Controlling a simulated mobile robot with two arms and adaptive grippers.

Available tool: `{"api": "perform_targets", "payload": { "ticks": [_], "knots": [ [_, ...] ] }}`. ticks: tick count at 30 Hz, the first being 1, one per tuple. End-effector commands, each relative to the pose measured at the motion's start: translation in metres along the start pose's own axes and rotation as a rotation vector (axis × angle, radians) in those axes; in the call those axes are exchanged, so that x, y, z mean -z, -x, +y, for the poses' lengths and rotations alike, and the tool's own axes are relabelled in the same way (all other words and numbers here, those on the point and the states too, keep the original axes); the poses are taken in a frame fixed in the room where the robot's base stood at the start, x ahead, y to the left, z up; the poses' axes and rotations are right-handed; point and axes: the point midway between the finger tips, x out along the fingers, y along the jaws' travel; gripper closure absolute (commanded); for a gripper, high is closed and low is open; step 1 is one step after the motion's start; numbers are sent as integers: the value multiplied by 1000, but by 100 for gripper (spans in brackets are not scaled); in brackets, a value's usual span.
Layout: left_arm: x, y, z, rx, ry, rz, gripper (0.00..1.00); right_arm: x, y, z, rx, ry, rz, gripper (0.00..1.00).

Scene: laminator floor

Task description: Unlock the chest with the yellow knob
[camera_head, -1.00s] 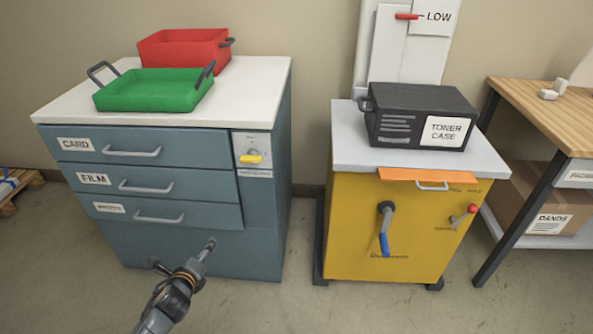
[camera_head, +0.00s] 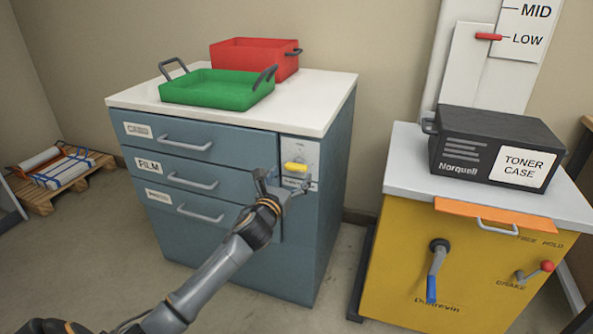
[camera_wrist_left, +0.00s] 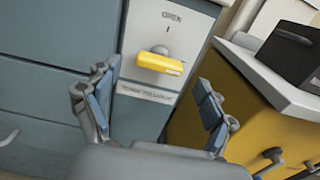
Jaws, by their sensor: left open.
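The blue-grey chest (camera_head: 230,240) has three labelled drawers, all closed, and a white top. Its yellow knob (camera_head: 296,167) sits on a pale plate at the upper right of the front. In the left wrist view the yellow knob (camera_wrist_left: 160,63) lies roughly level, with "OPEN" and a short mark on the plate above it. My left gripper (camera_head: 281,180) is in front of the plate, just below and left of the knob. In the wrist view its fingers (camera_wrist_left: 152,100) are spread wide and empty, with the knob beyond them and apart from them. My right gripper is out of view.
A green tray (camera_head: 215,92) and a red tray (camera_head: 262,62) stand on the chest. To the right is a yellow cabinet (camera_head: 395,265) with a blue-handled crank (camera_head: 433,275) and a black toner case (camera_head: 500,147) on top. A pallet (camera_head: 85,185) lies at the left.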

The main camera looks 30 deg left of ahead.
Motion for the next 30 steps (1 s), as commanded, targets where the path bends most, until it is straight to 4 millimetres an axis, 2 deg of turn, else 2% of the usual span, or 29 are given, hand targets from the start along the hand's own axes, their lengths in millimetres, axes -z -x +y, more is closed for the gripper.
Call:
{"api": "perform_targets", "payload": {
  "ticks": [3, 9, 21, 23, 29, 30],
  "knots": [
    [1, -22, 0, -2, 3, -1, 17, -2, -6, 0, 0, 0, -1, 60],
    [1, -44, 0, -1, 2, 0, 17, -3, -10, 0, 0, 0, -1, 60],
    [0, -50, 0, 0, 2, 1, 17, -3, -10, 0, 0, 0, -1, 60],
    [0, -50, 0, 0, 2, 1, 27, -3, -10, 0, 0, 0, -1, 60],
    [0, -50, 0, 0, 2, 1, 68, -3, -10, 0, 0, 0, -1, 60],
    [0, -50, 0, 0, 2, 1, 72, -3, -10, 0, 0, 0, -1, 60]
  ]
}}
